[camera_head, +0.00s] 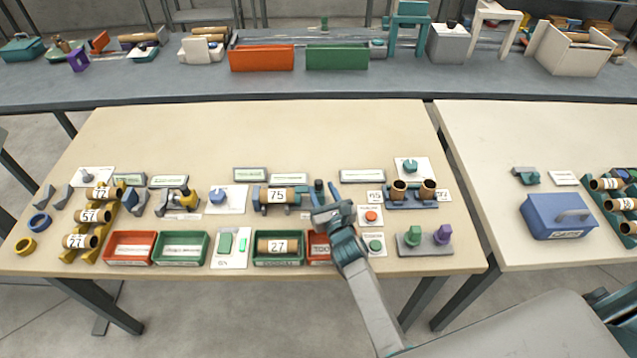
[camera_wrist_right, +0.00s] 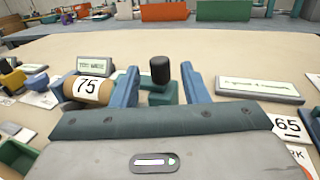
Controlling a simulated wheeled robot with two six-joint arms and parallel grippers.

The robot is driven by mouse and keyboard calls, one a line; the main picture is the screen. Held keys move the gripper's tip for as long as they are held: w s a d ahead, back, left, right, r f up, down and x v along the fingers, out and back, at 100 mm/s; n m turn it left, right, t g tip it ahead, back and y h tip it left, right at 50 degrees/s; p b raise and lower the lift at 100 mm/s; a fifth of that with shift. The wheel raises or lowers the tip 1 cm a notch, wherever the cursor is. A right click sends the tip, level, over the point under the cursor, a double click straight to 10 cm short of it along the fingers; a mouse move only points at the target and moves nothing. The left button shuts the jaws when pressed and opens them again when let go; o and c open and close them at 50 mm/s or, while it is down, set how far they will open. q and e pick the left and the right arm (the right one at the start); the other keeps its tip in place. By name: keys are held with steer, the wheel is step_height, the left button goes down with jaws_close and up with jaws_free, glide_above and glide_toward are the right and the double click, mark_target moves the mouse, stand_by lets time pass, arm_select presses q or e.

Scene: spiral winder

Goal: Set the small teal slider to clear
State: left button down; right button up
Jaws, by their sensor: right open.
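A small teal slider block with a black upright knob (camera_wrist_right: 160,70) stands between the two blue fingers of my right gripper (camera_wrist_right: 161,92) in the right wrist view. The fingers are open on either side of the knob, with a visible gap. In the head view the knob (camera_head: 318,186) shows at the fingertips of my right gripper (camera_head: 325,194), which partly hides the slider's base. I cannot read a "clear" mark near it. A white plate (camera_head: 231,258) to the left carries a larger green piece and a small teal piece (camera_head: 243,244). My left gripper is not in view.
A roll marked 75 (camera_head: 278,195) lies on a blue cradle just left of the knob. Two brown tubes (camera_head: 398,190) stand on a blue rack to the right. Red and green trays (camera_head: 181,262) line the front edge. The table's back half is clear.

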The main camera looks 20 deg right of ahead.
mark_target(321, 187)
steer(key=shift+w+a, duration=0.1)
steer(key=shift+w, duration=1.7)
jaws_close()
